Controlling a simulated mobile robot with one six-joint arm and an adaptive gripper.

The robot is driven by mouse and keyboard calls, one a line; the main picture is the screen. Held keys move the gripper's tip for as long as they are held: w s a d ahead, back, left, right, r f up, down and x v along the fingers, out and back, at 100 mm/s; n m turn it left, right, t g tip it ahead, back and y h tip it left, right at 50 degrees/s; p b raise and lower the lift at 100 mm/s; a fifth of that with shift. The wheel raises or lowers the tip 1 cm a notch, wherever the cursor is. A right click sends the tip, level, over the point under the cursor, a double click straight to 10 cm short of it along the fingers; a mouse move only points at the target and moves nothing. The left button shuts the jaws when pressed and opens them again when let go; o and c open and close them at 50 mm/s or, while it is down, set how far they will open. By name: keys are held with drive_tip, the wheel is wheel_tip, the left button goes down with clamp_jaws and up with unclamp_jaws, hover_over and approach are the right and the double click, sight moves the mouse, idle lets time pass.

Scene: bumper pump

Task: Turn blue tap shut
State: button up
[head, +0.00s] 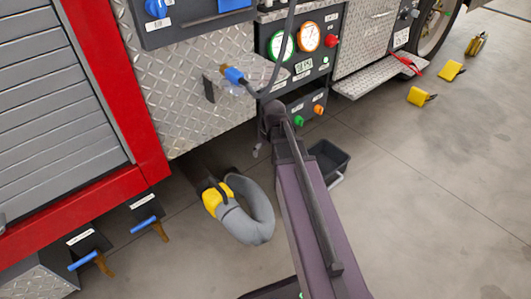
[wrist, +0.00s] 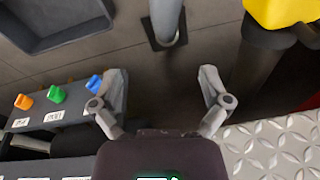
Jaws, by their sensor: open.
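The blue tap (wrist: 94,83) stands at the end of a row with a green tap (wrist: 56,94) and an orange tap (wrist: 23,102) on a dark labelled panel (wrist: 70,142). My gripper (wrist: 163,84) is open and empty in the wrist view. Its left finger is beside the blue tap; whether they touch I cannot tell. In the head view the green tap (head: 298,120) and orange tap (head: 318,109) show on the low panel, but this blue tap does not show; my arm crosses the panel's left side.
A black bin (head: 328,158) sits on the floor below the panel. A grey hose with a yellow coupling (head: 214,197) hangs left of my arm. A blue-ended fitting (head: 234,75) sticks out above. Blue-handled valves (head: 143,225) are at lower left.

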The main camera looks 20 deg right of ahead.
drive_tip(key=shift+s+a, duration=0.2)
drive_tip(key=shift+s, duration=0.1)
drive_tip(key=shift+w+d+f, duration=0.1)
drive_tip(key=shift+w, duration=0.15)
drive_tip(key=c, duration=0.6)
drive_tip(key=w, duration=0.1)
drive_tip(key=w+d+f+b, duration=0.1)
drive_tip(key=w, duration=0.1)
drive_tip(key=shift+d+f+t+h+b, duration=0.2)
drive_tip(key=shift+d+t+h+b, duration=0.1)
drive_tip(key=shift+h+b, duration=0.1)
drive_tip(key=c, duration=0.7)
drive_tip(key=w+d+f+t+h+b, duration=0.1)
drive_tip(key=w+d, duration=0.1)
drive_tip(key=w, duration=0.2)
drive_tip(key=w+d+f+n+h+b, duration=0.1)
drive_tip(key=w+d+b, duration=0.1)
drive_tip(key=w, duration=0.2)
drive_tip(key=w+d+f+t+b, duration=0.1)
drive_tip(key=w+d+b, duration=0.1)
drive_tip(key=w, duration=0.2)
drive_tip(key=shift+w+d+f+t+h, duration=0.2)
drive_tip(key=shift+w+t+h, duration=0.1)
drive_tip(key=shift+w+h, duration=0.1)
clamp_jaws()
drive_tip(key=shift+d+r, duration=0.1)
drive_tip(key=shift+r, duration=0.05)
